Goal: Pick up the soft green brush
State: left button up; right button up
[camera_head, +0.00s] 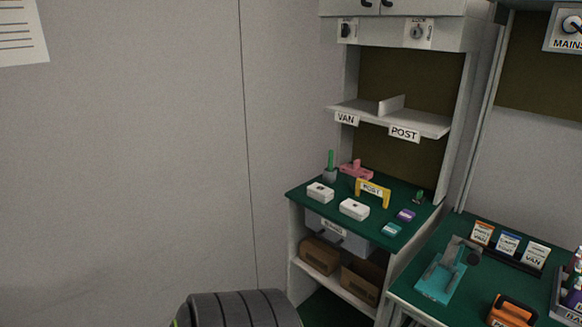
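A thin upright green handle (331,160) stands in a small grey cup (329,176) at the back left of the green-topped bench; this may be the soft green brush, but its bristles cannot be made out. A small dark green item (419,196) stands at the bench's right edge, too small to identify. Neither of my grippers is in view.
The green bench (353,233) also holds white boxes (354,209), a yellow stand (373,193), a pink item (356,170) and small purple and teal blocks. Shelves (428,123) hang above. A second bench (408,290) stands right. A dark ribbed object (235,310) is at the bottom.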

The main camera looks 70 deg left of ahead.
aim_at(330, 169)
jog(key=u, duration=2.1)
jog(key=z, duration=2.05)
jog(key=u, duration=2.05)
jog(key=i+j+z, duration=0.1)
jog(key=i+j, duration=0.3)
jog(key=i, duration=0.25)
jog(key=i+j+z, duration=0.15)
jog(key=i+j, duration=0.25)
jog(key=i, duration=0.25)
